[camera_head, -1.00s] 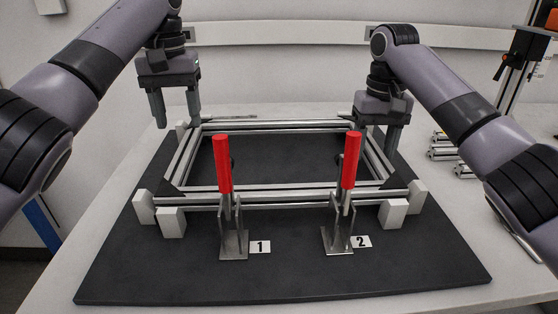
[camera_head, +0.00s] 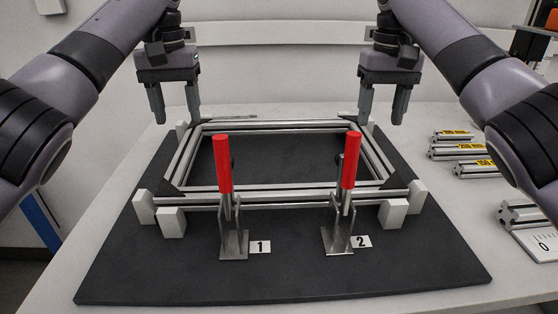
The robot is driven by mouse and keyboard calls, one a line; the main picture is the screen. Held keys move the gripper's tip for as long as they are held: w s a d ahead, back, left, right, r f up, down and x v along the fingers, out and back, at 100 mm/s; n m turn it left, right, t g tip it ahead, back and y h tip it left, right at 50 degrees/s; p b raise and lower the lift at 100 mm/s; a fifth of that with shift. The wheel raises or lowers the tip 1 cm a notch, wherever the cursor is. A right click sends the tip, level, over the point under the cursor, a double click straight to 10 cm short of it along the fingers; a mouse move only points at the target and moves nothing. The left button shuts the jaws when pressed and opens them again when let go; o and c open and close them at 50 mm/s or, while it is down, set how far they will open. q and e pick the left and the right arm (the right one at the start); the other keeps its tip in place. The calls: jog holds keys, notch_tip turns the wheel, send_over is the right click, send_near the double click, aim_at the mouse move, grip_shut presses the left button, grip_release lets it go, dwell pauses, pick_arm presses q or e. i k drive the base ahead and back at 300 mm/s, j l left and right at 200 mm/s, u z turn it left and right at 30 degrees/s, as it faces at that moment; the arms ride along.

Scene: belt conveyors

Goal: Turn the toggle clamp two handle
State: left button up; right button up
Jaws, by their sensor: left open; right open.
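Toggle clamp two stands at the front right of the frame, with its red handle (camera_head: 351,160) upright and its metal base (camera_head: 338,241) beside the label 2 (camera_head: 361,241). Toggle clamp one, with a red handle (camera_head: 222,164) also upright, stands to the left beside the label 1 (camera_head: 260,247). My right gripper (camera_head: 382,112) is open and empty, raised behind and to the right of clamp two's handle, apart from it. My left gripper (camera_head: 175,112) is open and empty above the back left of the frame.
An aluminium profile frame (camera_head: 280,126) lies on a black board (camera_head: 290,282) between white corner blocks (camera_head: 393,213). Several profile pieces with yellow labels (camera_head: 457,152) lie on the white table at right. The board's front is clear.

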aim_at(353, 138)
jog(key=k, duration=1.5)
